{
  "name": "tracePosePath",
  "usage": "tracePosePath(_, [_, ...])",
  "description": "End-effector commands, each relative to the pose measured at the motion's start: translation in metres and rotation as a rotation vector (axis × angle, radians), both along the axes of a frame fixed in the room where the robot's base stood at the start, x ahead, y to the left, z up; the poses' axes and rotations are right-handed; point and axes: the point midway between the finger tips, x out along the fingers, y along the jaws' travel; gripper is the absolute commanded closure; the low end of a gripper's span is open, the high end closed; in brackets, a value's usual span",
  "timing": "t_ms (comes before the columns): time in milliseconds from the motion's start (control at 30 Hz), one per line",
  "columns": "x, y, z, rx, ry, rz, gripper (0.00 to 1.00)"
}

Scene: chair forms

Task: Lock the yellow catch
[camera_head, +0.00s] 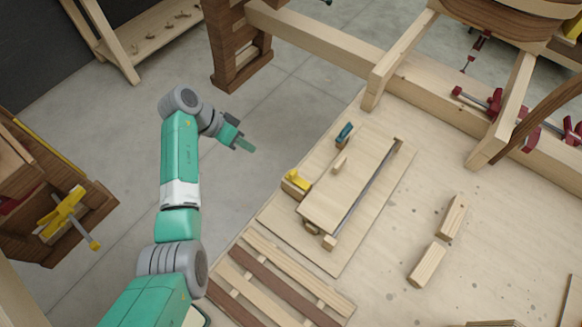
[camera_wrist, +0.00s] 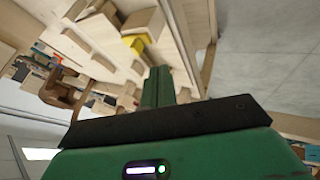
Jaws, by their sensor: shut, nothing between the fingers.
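The yellow catch (camera_head: 297,181) sits at the left edge of the wooden board fixture on the workbench. In the wrist view the yellow catch (camera_wrist: 136,43) shows beyond the fingers. A blue catch (camera_head: 344,132) stands at the board's far edge. The pale hinged-looking panel (camera_head: 345,185) lies on the board, with a small wooden block on it and a metal rod along its right side. My gripper (camera_head: 244,145) is shut and empty, up and left of the yellow catch and apart from it. In the wrist view the gripper (camera_wrist: 158,85) shows green fingers together.
Wooden slats (camera_head: 272,275) lie at the bench's near left. Red clamps (camera_head: 480,100) and chair parts stand at the back right. A brown wooden post (camera_head: 240,60) rises behind my gripper.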

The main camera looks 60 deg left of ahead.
Motion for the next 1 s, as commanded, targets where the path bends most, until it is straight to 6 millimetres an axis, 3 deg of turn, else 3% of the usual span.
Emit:
tracePosePath(267, [0.006, -0.002, -0.006, 0.002, 0.001, 0.000, 1.00])
tracePosePath(733, [0.059, -0.027, -0.082, 0.002, 0.004, -0.001, 1.00])
tracePosePath(1000, [0.074, -0.057, -0.078, 0.003, 0.001, 0.000, 1.00])
